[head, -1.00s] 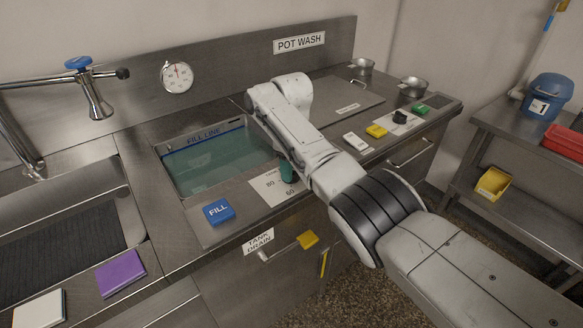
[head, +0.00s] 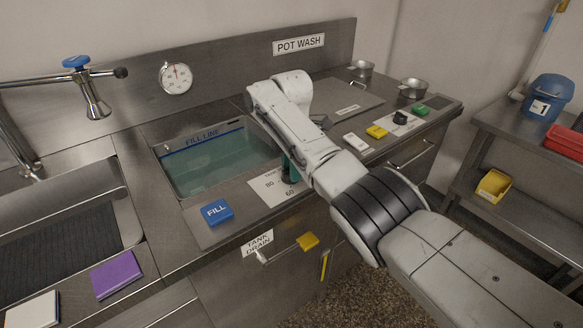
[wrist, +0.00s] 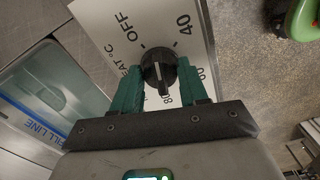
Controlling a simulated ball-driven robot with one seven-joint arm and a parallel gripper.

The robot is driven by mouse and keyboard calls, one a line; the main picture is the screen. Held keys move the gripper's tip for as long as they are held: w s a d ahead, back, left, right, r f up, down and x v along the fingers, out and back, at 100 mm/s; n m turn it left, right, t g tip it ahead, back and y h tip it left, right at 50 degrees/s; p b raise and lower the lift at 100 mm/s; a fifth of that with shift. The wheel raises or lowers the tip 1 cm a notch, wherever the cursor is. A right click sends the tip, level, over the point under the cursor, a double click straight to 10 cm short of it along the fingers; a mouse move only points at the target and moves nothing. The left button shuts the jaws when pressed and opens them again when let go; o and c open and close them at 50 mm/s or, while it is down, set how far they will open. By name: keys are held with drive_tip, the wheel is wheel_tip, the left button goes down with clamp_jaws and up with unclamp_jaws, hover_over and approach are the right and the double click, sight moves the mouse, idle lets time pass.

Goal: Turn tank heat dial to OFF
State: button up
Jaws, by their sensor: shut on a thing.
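The tank heat dial (wrist: 158,70) is a round black knob with a white pointer line, on a white label plate (wrist: 101,17) in the wrist view. OFF is printed up and left of the knob, 40 up and right; 60 and 80 are partly covered by my fingers. The pointer line runs nearly up and down in that view; which end points is unclear. My gripper (wrist: 159,80) has its green fingers shut on the knob's two sides. In the head view the plate (head: 265,184) shows beside the tank, and my arm hides the knob.
The water-filled tank (head: 215,165) lies left of the plate, with a blue FILL button (head: 216,212) in front. A yellow drain handle (head: 308,241) sticks out below. White, yellow, black and green controls (head: 376,131) line the counter to the right.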

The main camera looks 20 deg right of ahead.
drive_tip(key=n, duration=0.5)
drive_tip(key=shift+w+b, duration=0.1)
drive_tip(key=shift+b, duration=0.25)
drive_tip(key=shift+r+n, duration=0.1)
drive_tip(key=shift+n, duration=0.3)
drive_tip(key=o, duration=1)
wheel_tip(320, 180, up, 11)
drive_tip(key=shift+f+b, duration=0.15)
drive_tip(key=shift+b, duration=0.15)
drive_tip(key=shift+f, duration=0.1)
